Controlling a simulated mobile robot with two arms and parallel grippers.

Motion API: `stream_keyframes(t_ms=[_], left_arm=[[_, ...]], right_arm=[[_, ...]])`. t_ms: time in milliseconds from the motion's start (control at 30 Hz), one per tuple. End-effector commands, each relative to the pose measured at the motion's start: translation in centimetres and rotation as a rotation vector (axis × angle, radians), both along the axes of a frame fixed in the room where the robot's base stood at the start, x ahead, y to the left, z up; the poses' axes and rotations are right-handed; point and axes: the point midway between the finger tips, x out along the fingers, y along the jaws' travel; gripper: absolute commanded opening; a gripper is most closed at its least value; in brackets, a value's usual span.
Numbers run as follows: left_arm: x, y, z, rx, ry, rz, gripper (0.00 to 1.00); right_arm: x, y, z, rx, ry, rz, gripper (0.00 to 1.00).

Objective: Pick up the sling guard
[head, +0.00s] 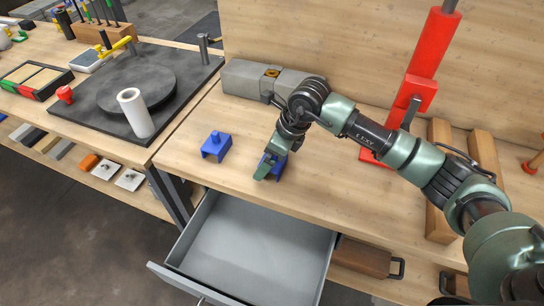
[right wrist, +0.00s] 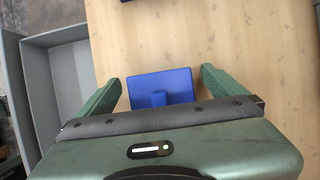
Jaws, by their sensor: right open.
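Two blue, bracket-like pieces that look like sling guards are on the wooden table. One guard (head: 215,147) stands free to the left, with a small knob on top. The other guard (head: 280,167) is at my right gripper (head: 268,167), partly hidden by it. In the right wrist view, this blue guard (right wrist: 163,83) lies between the two spread green fingers of my right gripper (right wrist: 161,76), with a gap on each side. My right gripper is open and points down at the guard. My left gripper is not in view.
An open, empty grey drawer (head: 245,245) juts out below the table's front edge. A grey block (head: 245,78) lies behind my right gripper. A red upright stand (head: 425,60) is to the right. A dark plate with a white roll (head: 136,113) is on the left bench.

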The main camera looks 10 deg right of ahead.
Motion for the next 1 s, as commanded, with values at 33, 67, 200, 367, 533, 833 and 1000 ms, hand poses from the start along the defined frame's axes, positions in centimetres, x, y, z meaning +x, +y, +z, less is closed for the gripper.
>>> stream_keyframes(t_ms=[33, 67, 200, 367, 533, 833, 1000], left_arm=[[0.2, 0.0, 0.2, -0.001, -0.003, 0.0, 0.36], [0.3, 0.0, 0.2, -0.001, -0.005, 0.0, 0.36], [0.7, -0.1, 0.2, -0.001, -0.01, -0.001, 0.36], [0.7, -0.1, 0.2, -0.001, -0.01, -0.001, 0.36], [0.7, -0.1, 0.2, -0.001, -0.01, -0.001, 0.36], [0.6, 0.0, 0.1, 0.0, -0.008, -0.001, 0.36], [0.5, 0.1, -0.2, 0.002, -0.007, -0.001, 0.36]], right_arm=[[0.0, 0.2, -0.3, 0.0, 0.002, 0.001, 0.98], [0.1, 0.2, -0.5, 0.001, 0.001, 0.0, 0.98], [0.2, 0.2, -0.7, 0.001, -0.001, 0.001, 0.98], [0.1, 0.2, -0.7, 0.001, -0.001, 0.001, 0.81], [0.1, 0.2, -0.7, 0.001, -0.001, 0.001, 0.34], [0.2, 0.2, -0.4, 0.001, -0.002, 0.001, 0.31], [0.3, 0.2, 0.8, 0.001, -0.005, 0.001, 0.31]])
